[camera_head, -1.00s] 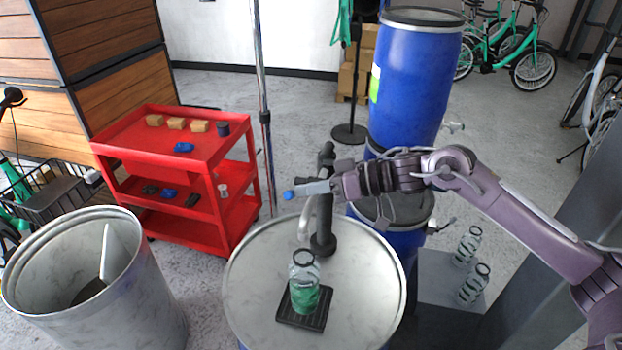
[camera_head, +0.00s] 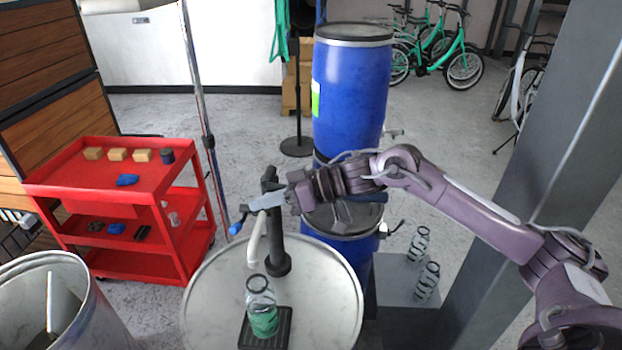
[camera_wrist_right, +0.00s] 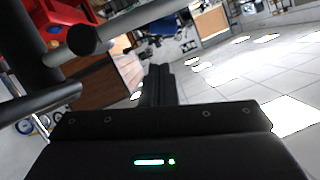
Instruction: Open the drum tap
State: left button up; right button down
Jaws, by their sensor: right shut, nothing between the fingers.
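A dark tap post (camera_head: 277,245) stands on the lid of a pale metal drum (camera_head: 215,300), with a pale spout (camera_head: 254,240) curving down its left side. A blue-tipped lever (camera_head: 236,229) sticks out at the left of the post's upper part. A glass bottle (camera_head: 262,312) with green liquid stands on a black tray below the spout. My right gripper (camera_head: 263,203) is shut and empty, beside the upper post and close to the lever; I cannot tell if it touches. In the right wrist view, its shut fingers (camera_wrist_right: 158,85) show, with dark tubes (camera_wrist_right: 110,30) at the left. My left gripper is not in view.
Blue drums (camera_head: 348,90) stand stacked behind my right arm. A red cart (camera_head: 110,180) with small blocks is at the left, and an open metal bin (camera_head: 90,320) is at the lower left. A grey pillar (camera_head: 560,150) rises at the right.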

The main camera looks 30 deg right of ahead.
jog(key=b+v, duration=0.4)
jog(key=v, duration=0.5)
jog(key=shift+d+f, duration=0.25)
jog(key=shift+d, duration=0.1)
